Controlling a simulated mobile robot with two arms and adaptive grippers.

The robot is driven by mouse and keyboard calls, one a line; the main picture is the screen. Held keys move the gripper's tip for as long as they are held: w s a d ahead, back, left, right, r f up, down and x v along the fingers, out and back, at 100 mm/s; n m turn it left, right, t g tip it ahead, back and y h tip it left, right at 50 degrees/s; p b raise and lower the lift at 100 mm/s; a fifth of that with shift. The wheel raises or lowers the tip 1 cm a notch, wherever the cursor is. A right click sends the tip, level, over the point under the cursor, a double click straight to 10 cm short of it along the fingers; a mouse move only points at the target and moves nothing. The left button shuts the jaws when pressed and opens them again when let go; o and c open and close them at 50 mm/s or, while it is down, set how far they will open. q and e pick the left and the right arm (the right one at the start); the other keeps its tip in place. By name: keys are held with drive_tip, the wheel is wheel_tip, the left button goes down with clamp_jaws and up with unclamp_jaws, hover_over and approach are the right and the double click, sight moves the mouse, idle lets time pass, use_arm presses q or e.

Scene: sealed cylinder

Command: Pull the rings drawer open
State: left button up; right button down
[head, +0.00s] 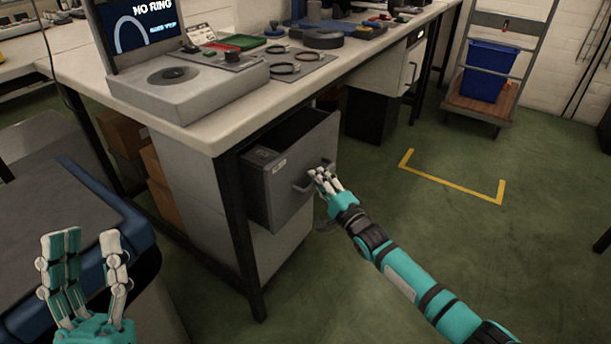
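The grey drawer (297,178) under the workbench stands partly open, its front out from the cabinet and a dark interior showing above. It has a small white label and a bar handle (301,186) on its front. My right gripper (320,176) is at the right part of the handle, its fingertips overlapping it. Whether the fingers are closed around the bar is too small to tell. My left gripper (88,250) is raised at the lower left, its fingers spread and empty, well away from the drawer.
The workbench (200,132) carries a grey device (185,85) with a "NO RING" screen, rings (283,68) and coloured trays. A dark blue-edged surface (60,230) is at the left. A trolley with a blue bin (487,72) stands at the back right. Green floor is open right of the drawer.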

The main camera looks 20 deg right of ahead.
use_arm(q)
drive_tip(key=w+f+g+y+p, duration=0.2)
drive_tip(key=w+f+g+y, duration=0.1)
drive_tip(key=w+f+g, duration=0.4)
wheel_tip(320, 180, down, 13)
drive_tip(key=s+a+g+y+p, duration=0.1)
drive_tip(key=s+g+y+p, duration=0.1)
drive_tip(key=g, duration=0.4)
drive_tip(key=shift+a+g+p, duration=0.35)
drive_tip(key=shift+a+g, duration=0.05)
use_arm(e)
drive_tip(key=s+d, duration=0.7)
drive_tip(key=s, duration=0.3)
drive_tip(key=shift+s+d+f, duration=0.15)
drive_tip(key=shift+d+f, duration=0.05)
drive_tip(key=shift+d, duration=0.2)
use_arm(q)
drive_tip(key=shift+s, duration=0.1)
use_arm(e)
drive_tip(key=c, duration=1.4)
unclamp_jaws()
drive_tip(key=shift+r, duration=0.1)
drive_tip(key=v, duration=1.2)
drive_tip(key=shift+r, duration=0.1)
